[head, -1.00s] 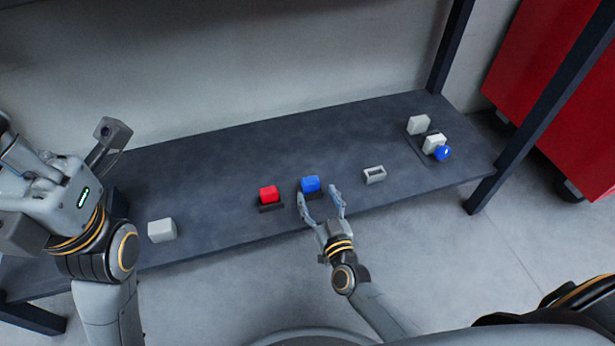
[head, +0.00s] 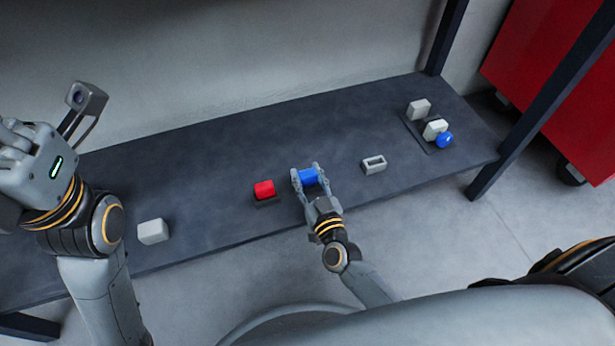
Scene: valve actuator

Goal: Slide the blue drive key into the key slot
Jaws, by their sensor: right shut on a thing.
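The blue drive key (head: 309,176) is a small blue block near the front middle of the dark shelf. My right gripper (head: 309,178) is around it, with a finger on each side, shut on it. Its lower part and whatever lies under it are hidden by the gripper. A grey block with a rectangular opening (head: 374,164), which looks like the key slot, stands on the shelf to the right of the gripper, apart from it. My left gripper is at the left edge, raised; its fingers (head: 15,132) show only in part, and I cannot tell their state.
A red block (head: 264,189) sits in a dark holder left of my right gripper. A pale block (head: 153,231) lies at the front left. At the right, a dark plate carries a white block with a blue knob (head: 444,140), near another pale block (head: 419,109). The shelf (head: 220,150) behind is clear.

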